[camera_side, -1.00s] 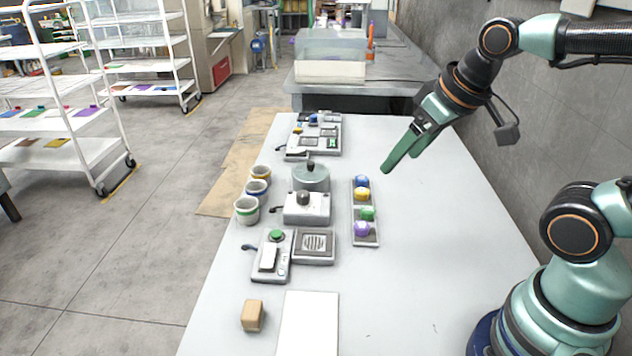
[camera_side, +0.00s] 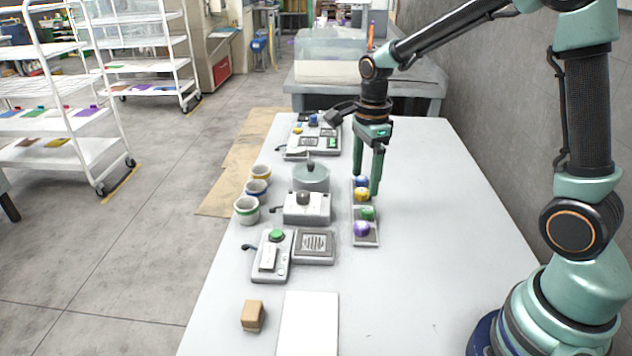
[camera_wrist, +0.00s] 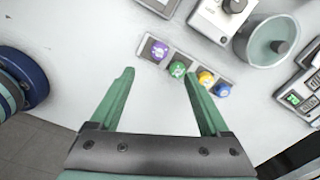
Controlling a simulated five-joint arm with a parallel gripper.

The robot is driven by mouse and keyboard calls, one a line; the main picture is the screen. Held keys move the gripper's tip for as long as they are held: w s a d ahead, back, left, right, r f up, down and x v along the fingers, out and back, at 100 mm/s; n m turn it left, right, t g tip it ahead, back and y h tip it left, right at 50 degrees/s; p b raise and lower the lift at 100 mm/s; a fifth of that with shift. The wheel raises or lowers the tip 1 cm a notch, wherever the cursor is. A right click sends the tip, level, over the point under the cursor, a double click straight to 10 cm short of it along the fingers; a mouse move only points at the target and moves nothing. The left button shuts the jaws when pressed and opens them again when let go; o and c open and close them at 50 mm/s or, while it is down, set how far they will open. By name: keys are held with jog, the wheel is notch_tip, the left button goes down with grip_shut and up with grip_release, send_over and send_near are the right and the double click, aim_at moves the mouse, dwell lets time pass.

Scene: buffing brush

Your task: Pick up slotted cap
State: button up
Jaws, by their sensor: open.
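A narrow grey tray (camera_side: 371,241) holds a row of round coloured caps: purple (camera_side: 361,229), green (camera_side: 367,213), yellow (camera_side: 361,195) and blue (camera_side: 362,182). In the wrist view the purple cap (camera_wrist: 158,50), green cap (camera_wrist: 177,70), yellow cap (camera_wrist: 205,79) and blue cap (camera_wrist: 223,90) carry small pale top marks. I cannot tell which one is slotted. My gripper (camera_side: 366,186) points down, open and empty, above the far end of the tray. In the wrist view my gripper (camera_wrist: 160,75) has its fingertips near the green and purple caps. Its fingers partly cover the blue cap in the side view.
Left of the tray stand a grey round pot (camera_side: 311,178), a box with a knob (camera_side: 306,209) and several cups (camera_side: 247,210). Nearer are a grille plate (camera_side: 314,246), a switch box (camera_side: 271,256) and a wooden block (camera_side: 252,316). The table's right side is clear.

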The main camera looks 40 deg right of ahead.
aim_at(362, 224)
jog(key=shift+m, duration=0.3)
notch_tip(362, 224, down, 13)
jog(key=shift+d+r, duration=0.15)
jog(key=shift+r, duration=0.05)
grip_shut()
